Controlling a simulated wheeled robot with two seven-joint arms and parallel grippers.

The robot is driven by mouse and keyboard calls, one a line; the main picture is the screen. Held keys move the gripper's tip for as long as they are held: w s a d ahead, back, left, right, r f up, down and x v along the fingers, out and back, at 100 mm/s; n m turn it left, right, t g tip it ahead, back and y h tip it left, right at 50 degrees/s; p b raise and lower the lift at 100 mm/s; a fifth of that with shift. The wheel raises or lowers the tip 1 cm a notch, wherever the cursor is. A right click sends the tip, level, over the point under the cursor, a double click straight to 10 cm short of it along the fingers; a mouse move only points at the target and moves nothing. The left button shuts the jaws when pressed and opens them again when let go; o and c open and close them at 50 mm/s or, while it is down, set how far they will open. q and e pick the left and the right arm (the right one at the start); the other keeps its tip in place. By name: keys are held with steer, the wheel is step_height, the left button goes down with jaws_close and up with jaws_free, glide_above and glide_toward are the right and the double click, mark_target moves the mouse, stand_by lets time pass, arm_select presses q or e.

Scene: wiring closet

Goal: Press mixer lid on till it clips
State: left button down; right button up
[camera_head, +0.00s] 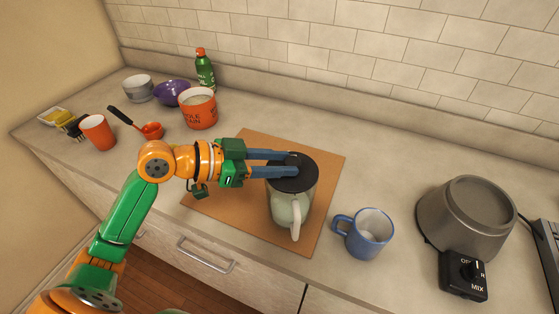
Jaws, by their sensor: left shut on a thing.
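The mixer jar (284,213) is pale green with a handle pointing toward me, and it stands upright on a brown board (325,180). The round black lid (292,185) lies over the jar's mouth. I cannot tell whether its edge is clipped. My left gripper (293,165) reaches in from the left, with its blue fingers shut on the lid's knob. The fingers hide much of the knob and part of the lid's far side. The grey mixer base (468,213), with a black MIX dial, stands apart at the right. My right gripper is out of view.
A blue mug (367,236) stands close to the jar's right. At left are an orange canister (198,109), a purple bowl (171,92), a grey bowl (138,88), a green bottle (205,72), an orange cup (98,132) and a ladle (151,130). A tiled wall bounds the back.

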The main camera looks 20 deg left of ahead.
arm_select(q)
steer(key=shift+f, duration=0.2)
steer(key=shift+c, duration=2)
jaws_free()
steer(key=v, duration=0.5)
steer(key=shift+b, duration=0.3)
